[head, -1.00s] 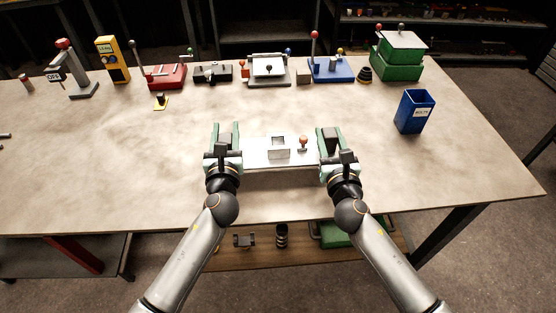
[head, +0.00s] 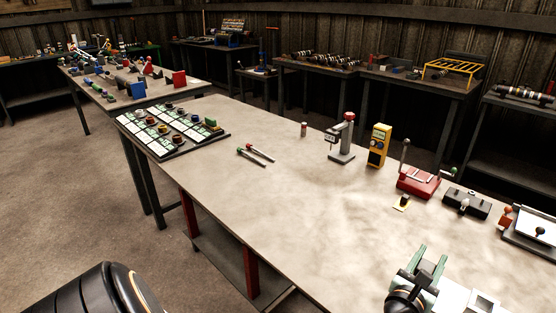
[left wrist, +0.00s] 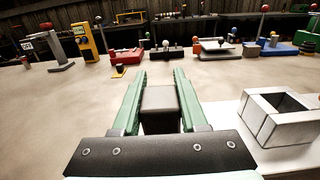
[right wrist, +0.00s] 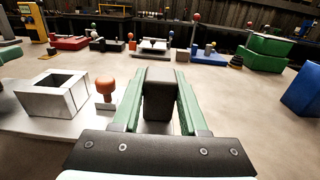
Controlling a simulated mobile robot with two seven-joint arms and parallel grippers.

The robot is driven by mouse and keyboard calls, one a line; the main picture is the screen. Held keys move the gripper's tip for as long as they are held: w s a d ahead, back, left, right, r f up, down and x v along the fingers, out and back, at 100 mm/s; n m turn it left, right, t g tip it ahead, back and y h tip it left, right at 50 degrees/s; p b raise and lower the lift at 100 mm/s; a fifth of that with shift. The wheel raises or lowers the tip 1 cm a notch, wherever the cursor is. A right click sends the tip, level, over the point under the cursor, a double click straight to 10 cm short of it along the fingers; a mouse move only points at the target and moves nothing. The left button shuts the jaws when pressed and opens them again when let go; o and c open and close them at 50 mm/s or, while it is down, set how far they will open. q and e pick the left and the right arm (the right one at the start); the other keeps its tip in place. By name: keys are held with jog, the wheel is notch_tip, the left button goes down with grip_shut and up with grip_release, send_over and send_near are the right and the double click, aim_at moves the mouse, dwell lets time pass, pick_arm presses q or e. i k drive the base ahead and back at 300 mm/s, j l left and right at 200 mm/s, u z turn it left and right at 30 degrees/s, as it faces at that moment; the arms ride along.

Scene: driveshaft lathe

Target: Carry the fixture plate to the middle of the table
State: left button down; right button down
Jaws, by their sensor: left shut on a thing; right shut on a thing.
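The fixture plate is a white plate with a square, open-topped white block and an orange-red knob on it. Its left part shows at the bottom right of the head view (head: 453,299). It also shows in the left wrist view (left wrist: 298,158) and the right wrist view (right wrist: 30,122). My left gripper (head: 430,264) is shut on a dark grey grip block (left wrist: 160,104) at the plate's left end. My right gripper (right wrist: 158,80) is shut on a similar block at its right end; it is outside the head view. The plate's underside is hidden, so I cannot tell its height.
A row of devices, including a yellow meter (head: 378,146) and a red fixture (head: 418,183), stands along the table's far side. A card tray (head: 205,140) and two rods (head: 256,153) lie at the left end. A blue bin (right wrist: 303,92) stands right. The table's left-middle is clear.

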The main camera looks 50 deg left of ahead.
aim_at(241, 189)
jog(key=j+u, duration=0.15)
jog(key=j, duration=0.5)
jog(key=j+u, duration=0.15)
jog(key=j, duration=0.55)
jog(key=i+j+u, duration=0.2)
jog(key=j, duration=0.45)
jog(key=j+u, duration=0.15)
jog(key=j, duration=0.5)
